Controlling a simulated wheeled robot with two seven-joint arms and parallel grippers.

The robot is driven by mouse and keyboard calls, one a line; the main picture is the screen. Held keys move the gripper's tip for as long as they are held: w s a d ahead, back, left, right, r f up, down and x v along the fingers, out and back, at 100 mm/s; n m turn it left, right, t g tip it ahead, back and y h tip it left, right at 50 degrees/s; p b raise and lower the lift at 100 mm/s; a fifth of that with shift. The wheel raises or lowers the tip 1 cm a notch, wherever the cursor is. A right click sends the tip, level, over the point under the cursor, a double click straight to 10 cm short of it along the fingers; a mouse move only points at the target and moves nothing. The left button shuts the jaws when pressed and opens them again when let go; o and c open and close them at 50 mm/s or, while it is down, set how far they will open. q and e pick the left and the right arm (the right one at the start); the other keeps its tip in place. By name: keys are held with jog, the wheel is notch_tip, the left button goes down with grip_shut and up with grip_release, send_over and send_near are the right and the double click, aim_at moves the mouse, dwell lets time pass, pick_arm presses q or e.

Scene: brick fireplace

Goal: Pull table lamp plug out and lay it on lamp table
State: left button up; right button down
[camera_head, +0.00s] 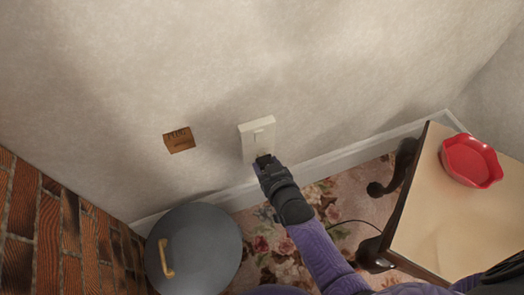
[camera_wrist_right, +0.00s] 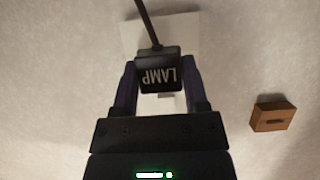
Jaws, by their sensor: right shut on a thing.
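The black plug marked LAMP (camera_wrist_right: 158,74) is between the fingers of my right gripper (camera_wrist_right: 160,75), which is shut on it. Its dark cord leads away at the top of the right wrist view. The plug lies against or just in front of the white wall outlet (camera_head: 257,136), also visible behind it in the right wrist view (camera_wrist_right: 207,38). I cannot tell whether its prongs are in the outlet. In the head view my right gripper (camera_head: 263,160) covers most of the plug. A table with a pale top (camera_head: 425,225) stands at the right. My left gripper is out of view.
A red scalloped bowl (camera_head: 471,160) sits on the table's far part; its nearer top is clear. A small brown block (camera_head: 179,140) is on the wall left of the outlet. A round grey lid with a brass handle (camera_head: 205,245) and brick (camera_head: 50,235) are at lower left.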

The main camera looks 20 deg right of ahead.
pick_arm(q)
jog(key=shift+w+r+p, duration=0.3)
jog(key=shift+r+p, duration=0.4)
jog(key=shift+p, duration=0.05)
pick_arm(e)
jog(key=shift+s, duration=1.7)
jog(key=shift+r, duration=0.1)
